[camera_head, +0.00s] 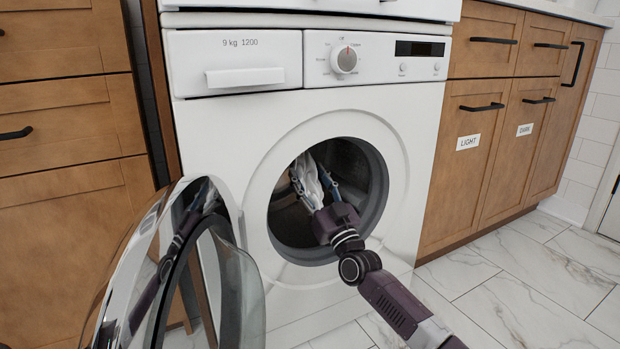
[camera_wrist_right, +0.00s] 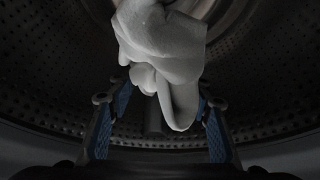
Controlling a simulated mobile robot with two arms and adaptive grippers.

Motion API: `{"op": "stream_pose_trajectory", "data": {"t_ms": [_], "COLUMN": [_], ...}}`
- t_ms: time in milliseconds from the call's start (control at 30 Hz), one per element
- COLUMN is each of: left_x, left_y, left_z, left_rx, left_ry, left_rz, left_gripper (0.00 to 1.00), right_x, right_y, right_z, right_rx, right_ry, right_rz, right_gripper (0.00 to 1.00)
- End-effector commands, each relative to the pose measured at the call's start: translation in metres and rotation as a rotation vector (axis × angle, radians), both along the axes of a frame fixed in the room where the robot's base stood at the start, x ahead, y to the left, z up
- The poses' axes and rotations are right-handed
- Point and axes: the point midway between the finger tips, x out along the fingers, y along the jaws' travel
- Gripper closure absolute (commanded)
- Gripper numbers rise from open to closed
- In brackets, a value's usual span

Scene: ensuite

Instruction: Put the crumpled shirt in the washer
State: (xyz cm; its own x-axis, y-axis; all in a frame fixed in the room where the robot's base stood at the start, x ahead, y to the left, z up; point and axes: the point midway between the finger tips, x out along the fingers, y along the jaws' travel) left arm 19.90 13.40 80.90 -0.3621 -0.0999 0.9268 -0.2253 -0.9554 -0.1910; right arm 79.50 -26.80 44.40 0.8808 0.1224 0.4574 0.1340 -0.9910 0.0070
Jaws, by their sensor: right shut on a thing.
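The white washer (camera_head: 230,140) stands ahead with its round door (camera_head: 240,290) swung open to the left. My right gripper (camera_head: 318,195) reaches through the opening into the drum (camera_head: 350,165). It is shut on the crumpled white shirt (camera_head: 308,178), which is bunched between the fingers inside the drum. In the right wrist view the shirt (camera_wrist_right: 160,45) hangs between the two blue-padded fingers (camera_wrist_right: 160,115), with the perforated drum wall behind it. The tips are partly hidden by the cloth. My left gripper is not in view.
The open door's glass and rim take up the space at the lower left. Wooden drawers (camera_head: 65,120) stand at the left. Cabinets labelled LIGHT (camera_head: 468,142) and DARK (camera_head: 525,130) stand at the right. The marble floor (camera_head: 530,290) at the right is clear.

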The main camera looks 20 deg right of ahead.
Motion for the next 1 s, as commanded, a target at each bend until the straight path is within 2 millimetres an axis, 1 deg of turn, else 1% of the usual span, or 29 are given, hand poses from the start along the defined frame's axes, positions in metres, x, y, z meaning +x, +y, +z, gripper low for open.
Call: {"op": "stream_pose_trajectory", "data": {"t_ms": [33,200,433,567,667,767,1000], "left_x": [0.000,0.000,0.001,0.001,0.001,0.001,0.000], "left_y": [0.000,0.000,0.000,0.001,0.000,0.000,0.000], "left_z": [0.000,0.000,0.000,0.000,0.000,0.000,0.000], "left_rx": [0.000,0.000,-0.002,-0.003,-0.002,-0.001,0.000], "left_ry": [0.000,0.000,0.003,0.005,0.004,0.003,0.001], "left_rz": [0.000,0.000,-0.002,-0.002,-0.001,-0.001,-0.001], "left_gripper": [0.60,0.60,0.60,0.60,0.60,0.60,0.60], "right_x": [0.000,0.000,0.000,-0.004,-0.013,-0.027,-0.069], "right_y": [0.000,0.000,0.000,0.000,-0.001,-0.003,-0.009], "right_z": [0.001,0.001,-0.001,-0.004,-0.009,-0.016,-0.038], "right_rx": [0.000,0.001,0.001,0.001,0.001,0.002,0.001], "right_ry": [-0.002,-0.001,0.002,0.002,0.003,0.003,0.003], "right_rz": [0.000,0.000,0.000,0.001,0.002,0.001,0.001], "right_gripper": [0.51,0.33,0.33,0.33,0.33,0.33,0.33]}}
